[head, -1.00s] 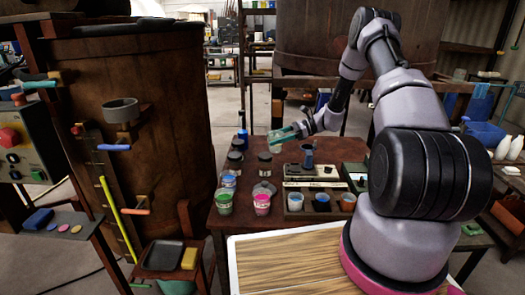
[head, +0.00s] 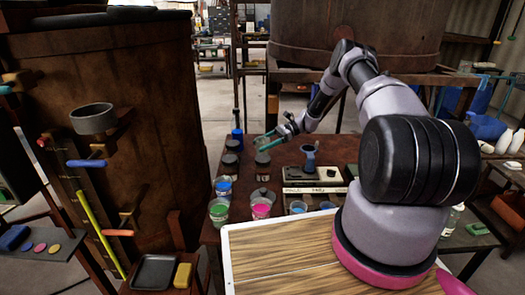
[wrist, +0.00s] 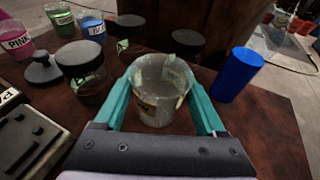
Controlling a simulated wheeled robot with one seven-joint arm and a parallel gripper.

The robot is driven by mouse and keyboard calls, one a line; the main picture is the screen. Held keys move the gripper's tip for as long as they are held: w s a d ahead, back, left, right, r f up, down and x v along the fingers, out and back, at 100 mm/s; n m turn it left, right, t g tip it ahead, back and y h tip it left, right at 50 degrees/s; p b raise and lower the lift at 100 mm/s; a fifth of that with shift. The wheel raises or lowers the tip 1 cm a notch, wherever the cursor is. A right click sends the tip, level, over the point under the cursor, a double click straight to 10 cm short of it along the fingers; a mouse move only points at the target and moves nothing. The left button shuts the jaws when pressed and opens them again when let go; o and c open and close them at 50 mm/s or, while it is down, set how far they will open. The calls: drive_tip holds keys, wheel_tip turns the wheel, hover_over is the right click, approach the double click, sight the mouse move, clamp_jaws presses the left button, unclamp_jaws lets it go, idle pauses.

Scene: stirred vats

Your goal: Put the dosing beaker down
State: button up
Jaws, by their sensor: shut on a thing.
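The dosing beaker (wrist: 158,92) is a clear, see-through cup with a small label, between the teal fingers of my gripper (wrist: 160,110) in the wrist view. My gripper is shut on it, and the beaker looks upright. In the head view my gripper (head: 268,143) is over the far left part of the brown table (head: 240,190), near the dark-lidded jars. The beaker is hard to make out there. I cannot tell whether its base touches the table.
A blue cylinder (wrist: 238,75) stands just right of the beaker in the wrist view. Dark-lidded jars (wrist: 82,72) stand left of and behind it. Paint cups (head: 219,211) line the table's near left side. A scale-like device (head: 315,180) is to the right. A big vat (head: 120,120) stands left.

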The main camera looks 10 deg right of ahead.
drive_tip(key=shift+f, duration=1.35)
drive_tip(key=shift+s+f, duration=0.1)
drive_tip(key=shift+f, duration=0.05)
